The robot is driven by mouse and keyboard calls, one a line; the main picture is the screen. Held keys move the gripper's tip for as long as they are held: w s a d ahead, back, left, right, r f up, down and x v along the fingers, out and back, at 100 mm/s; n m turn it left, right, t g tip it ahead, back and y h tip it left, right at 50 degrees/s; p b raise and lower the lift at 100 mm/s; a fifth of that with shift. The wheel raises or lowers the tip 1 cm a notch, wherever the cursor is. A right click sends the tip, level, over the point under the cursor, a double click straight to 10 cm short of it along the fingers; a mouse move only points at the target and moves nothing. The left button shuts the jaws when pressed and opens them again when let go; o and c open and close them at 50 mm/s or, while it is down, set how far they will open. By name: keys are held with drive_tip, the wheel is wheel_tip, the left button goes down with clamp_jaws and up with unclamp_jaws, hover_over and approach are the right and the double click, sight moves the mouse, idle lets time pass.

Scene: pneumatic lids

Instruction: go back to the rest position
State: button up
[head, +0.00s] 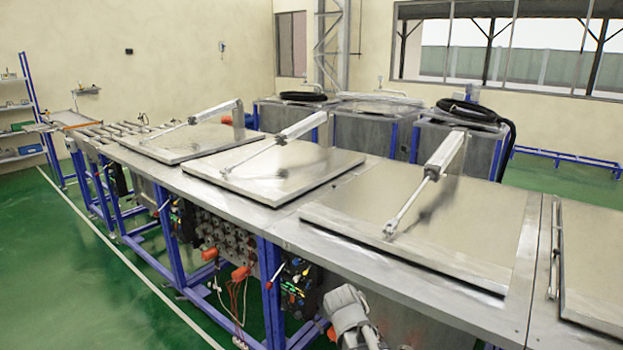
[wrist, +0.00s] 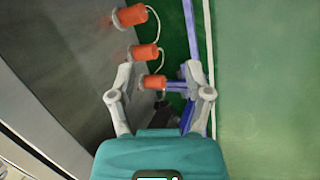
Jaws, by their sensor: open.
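My gripper (wrist: 158,96) shows in the wrist view with its two grey fingers apart and nothing between them. Past the fingertips are several orange cylindrical parts (wrist: 144,54) with pale cables, on the side of a grey metal wall (wrist: 70,60). I cannot tell how far they are from the fingers. In the head view a grey part of my arm (head: 350,315) shows at the bottom, in front of the bench; the fingers cannot be made out there.
A long metal bench (head: 300,235) on blue legs carries several flat lids (head: 435,225), all lying shut, with pneumatic cylinders (head: 425,185) on top. Valves and hoses (head: 225,240) hang under its front edge. Green floor (head: 60,270) is clear at the left.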

drive_tip(key=s+d+r+m+g+y+p, duration=0.1)
drive_tip(key=s+d+r+m+y+p, duration=0.1)
drive_tip(key=s+r+m+y+p, duration=0.2)
drive_tip(key=s+m+p, duration=0.1)
drive_tip(key=s+m, duration=0.1)
drive_tip(key=m, duration=0.1)
drive_tip(key=shift+d+r+g+y, duration=0.3)
drive_tip(key=shift+r+y, duration=0.1)
idle(0.8)
